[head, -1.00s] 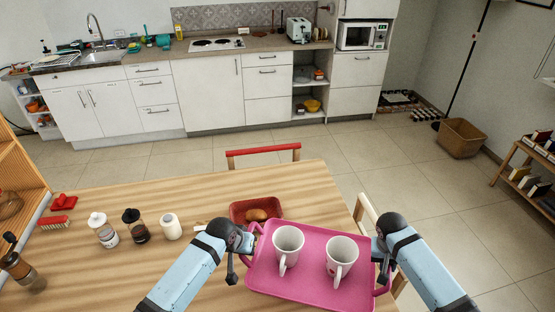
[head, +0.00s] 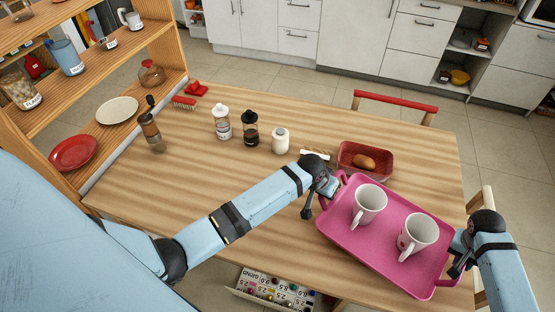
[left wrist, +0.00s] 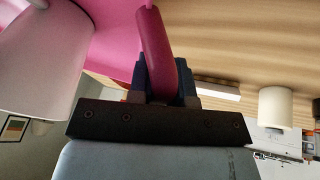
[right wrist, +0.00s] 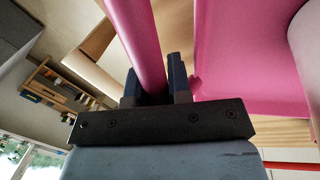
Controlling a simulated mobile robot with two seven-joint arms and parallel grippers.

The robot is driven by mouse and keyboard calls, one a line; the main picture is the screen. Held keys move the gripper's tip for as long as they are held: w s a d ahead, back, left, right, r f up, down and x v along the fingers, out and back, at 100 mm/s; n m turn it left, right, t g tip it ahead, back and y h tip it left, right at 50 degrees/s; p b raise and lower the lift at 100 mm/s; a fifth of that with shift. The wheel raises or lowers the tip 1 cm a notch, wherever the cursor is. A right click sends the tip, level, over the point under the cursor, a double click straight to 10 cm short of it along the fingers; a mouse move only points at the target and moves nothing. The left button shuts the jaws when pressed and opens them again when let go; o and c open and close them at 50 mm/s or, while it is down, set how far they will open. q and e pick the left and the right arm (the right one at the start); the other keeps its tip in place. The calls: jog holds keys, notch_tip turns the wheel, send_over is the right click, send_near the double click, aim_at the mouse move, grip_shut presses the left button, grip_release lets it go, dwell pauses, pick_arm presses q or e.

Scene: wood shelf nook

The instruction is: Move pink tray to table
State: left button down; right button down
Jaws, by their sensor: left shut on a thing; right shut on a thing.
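The pink tray (head: 375,248) is at the right end of the wooden table (head: 215,190) in the head view, over the tabletop and partly past its right edge. I cannot tell whether it touches the table. Two white mugs stand upright on it, a left mug (head: 369,203) and a right mug (head: 417,234). My left gripper (head: 327,190) is shut on the tray's left handle, which shows between its fingers in the left wrist view (left wrist: 162,55). My right gripper (head: 461,258) is shut on the right handle, which also shows in the right wrist view (right wrist: 140,50).
A red bin with a bread roll (head: 365,162) sits just behind the tray. A white jar (head: 280,141), two shakers (head: 250,129) and a grinder (head: 149,130) stand further left. A wooden shelf (head: 150,60) borders the left. Chairs stand behind and right. The table's middle front is clear.

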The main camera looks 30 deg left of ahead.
pick_arm(q)
jog(key=shift+f, duration=0.1)
pick_arm(e)
jog(key=shift+f, duration=0.15)
